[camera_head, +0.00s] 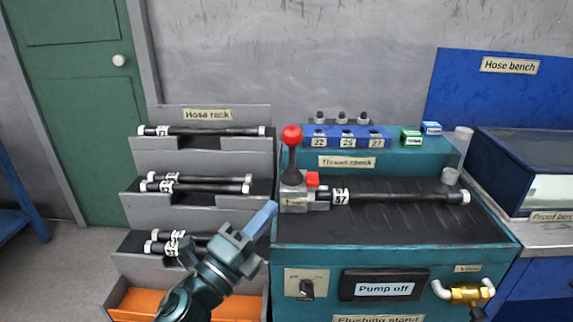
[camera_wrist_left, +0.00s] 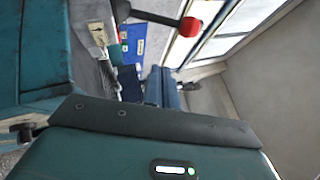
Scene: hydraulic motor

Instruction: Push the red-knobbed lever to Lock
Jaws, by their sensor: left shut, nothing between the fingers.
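The lever with a red ball knob (camera_head: 292,136) stands upright on a grey clamp block (camera_head: 293,196) at the left end of the flushing stand's black top. A small label on the block is too small to read. In the left wrist view the red knob (camera_wrist_left: 190,27) shows at the top, with its dark shaft lying sideways in the picture. My left gripper (camera_head: 264,216) is shut and empty, below and left of the block, by the stand's front left corner and apart from the lever. My right gripper is not in view.
A black hose (camera_head: 400,196) lies across the stand from the block. The hose rack (camera_head: 200,208) with several hoses is at the left. Thread check blocks (camera_head: 346,137) sit behind the lever. A Pump off panel (camera_head: 385,286), a switch (camera_head: 306,289) and a brass valve (camera_head: 466,294) are in front.

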